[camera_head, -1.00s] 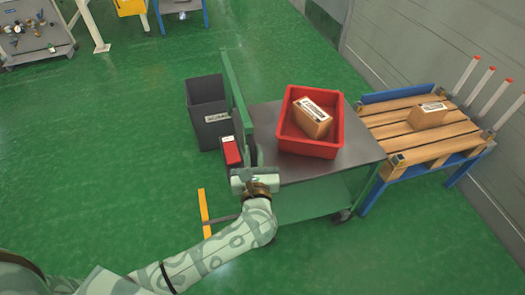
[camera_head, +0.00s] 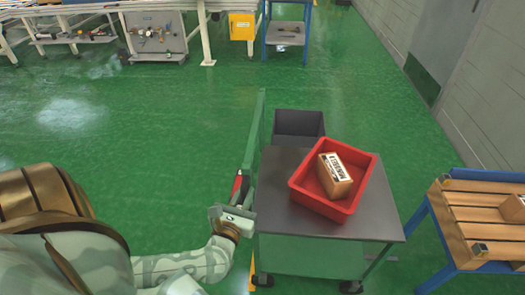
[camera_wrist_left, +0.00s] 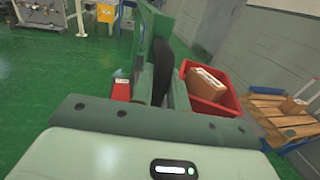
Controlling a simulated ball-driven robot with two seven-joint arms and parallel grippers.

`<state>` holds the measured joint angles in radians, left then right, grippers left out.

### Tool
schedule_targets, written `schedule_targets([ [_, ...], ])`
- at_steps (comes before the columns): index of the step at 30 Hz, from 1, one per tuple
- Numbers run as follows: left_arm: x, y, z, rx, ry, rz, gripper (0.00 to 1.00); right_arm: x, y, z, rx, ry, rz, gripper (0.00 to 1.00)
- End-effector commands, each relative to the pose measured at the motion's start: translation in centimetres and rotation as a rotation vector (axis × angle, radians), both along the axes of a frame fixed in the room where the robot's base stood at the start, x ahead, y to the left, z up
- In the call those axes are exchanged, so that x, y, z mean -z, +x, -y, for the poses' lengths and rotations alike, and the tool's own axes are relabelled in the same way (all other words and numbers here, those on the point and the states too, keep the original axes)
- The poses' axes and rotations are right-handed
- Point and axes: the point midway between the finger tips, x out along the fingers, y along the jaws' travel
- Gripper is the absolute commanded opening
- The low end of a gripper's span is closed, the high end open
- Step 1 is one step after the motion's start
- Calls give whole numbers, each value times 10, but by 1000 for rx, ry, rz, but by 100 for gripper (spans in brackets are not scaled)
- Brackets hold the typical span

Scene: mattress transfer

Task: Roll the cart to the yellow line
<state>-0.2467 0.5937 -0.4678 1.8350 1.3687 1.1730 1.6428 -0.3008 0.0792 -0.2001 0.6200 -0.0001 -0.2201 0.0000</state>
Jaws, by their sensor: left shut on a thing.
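The cart (camera_head: 275,205) has a dark grey top and a green frame, and carries a red crate (camera_head: 305,200) with a cardboard box (camera_head: 336,175) in it. Its upright green handle frame (camera_head: 256,135) is at its left end. My left gripper (camera_head: 246,193) is shut on the handle; the left wrist view shows a dark upright part (camera_wrist_left: 161,68) between the fingers. A small piece of the yellow line (camera_head: 252,284) shows on the floor by the cart's near left caster; the rest is hidden. My right gripper is not in view.
A dark grey bin (camera_head: 298,124) stands just behind the cart. A slatted wooden pallet on a blue stand (camera_head: 487,218) is at the right, apart from the cart. A small red thing (camera_head: 237,186) is beside the handle. Green floor is open at the left.

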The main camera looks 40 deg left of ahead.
Motion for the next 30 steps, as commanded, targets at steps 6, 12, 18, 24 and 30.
schedule_targets([
  [6, 0, -8, -12, 0, 0, 1, 0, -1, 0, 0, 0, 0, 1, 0],
  [12, 0, -10, -15, -2, 0, 1, 0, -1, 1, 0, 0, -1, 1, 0],
  [18, 0, -10, -15, -4, 1, 0, 0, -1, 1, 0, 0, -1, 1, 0],
  [24, 0, -10, -15, -3, 1, 0, 36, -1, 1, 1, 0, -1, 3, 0],
  [30, 0, -11, -13, -1, 0, 0, 36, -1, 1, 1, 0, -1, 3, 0],
])
